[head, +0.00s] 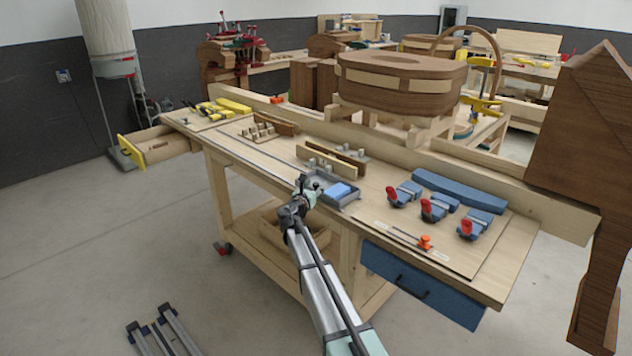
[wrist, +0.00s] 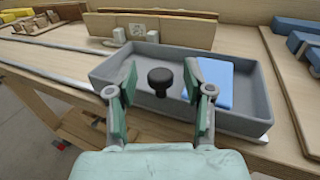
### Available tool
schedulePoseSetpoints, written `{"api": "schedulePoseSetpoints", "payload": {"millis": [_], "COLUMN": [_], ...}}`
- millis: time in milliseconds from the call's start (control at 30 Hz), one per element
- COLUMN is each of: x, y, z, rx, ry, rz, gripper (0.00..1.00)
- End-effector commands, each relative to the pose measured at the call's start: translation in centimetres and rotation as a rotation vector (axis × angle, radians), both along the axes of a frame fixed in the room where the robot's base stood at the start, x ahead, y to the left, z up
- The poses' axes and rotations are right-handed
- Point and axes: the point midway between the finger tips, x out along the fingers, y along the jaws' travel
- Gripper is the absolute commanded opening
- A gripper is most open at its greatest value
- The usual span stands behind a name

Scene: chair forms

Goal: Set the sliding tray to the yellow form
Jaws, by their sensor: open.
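The sliding tray is a grey open box on the bench's front edge, seen in the head view (head: 349,201) and the wrist view (wrist: 255,92). A black round knob (wrist: 160,80) stands inside it, and a light blue block (wrist: 216,84) lies to the knob's right. My gripper (wrist: 159,84) is open, with one finger on each side of the knob; I cannot tell whether either touches it. In the head view my gripper (head: 304,185) is at the tray's left end. Yellow pieces (head: 232,106) lie at the bench's far left end.
A thin rail line (head: 240,153) runs along the bench's front edge toward the left. Wooden boards on pegs (head: 330,161) stand behind the tray. Blue clamps with red ends (head: 433,209) lie to the right. A yellow-handled drawer (head: 155,147) sticks out at the left end.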

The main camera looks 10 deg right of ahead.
Motion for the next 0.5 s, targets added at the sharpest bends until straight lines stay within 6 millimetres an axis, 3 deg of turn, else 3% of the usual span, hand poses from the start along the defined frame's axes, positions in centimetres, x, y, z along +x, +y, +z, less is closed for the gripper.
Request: {"api": "schedulePoseSetpoints", "payload": {"millis": [133,467,500], "x": [1.07,1.25,1.25], "y": [-0.58,-0.79,-0.79], "z": [0.02,-0.06,-0.06], "rx": [0.001,0.000,0.001], "ry": [0.001,0.000,0.001], "rz": [0.000,0.000,0.000], "gripper": [0.52,0.52,0.48]}}
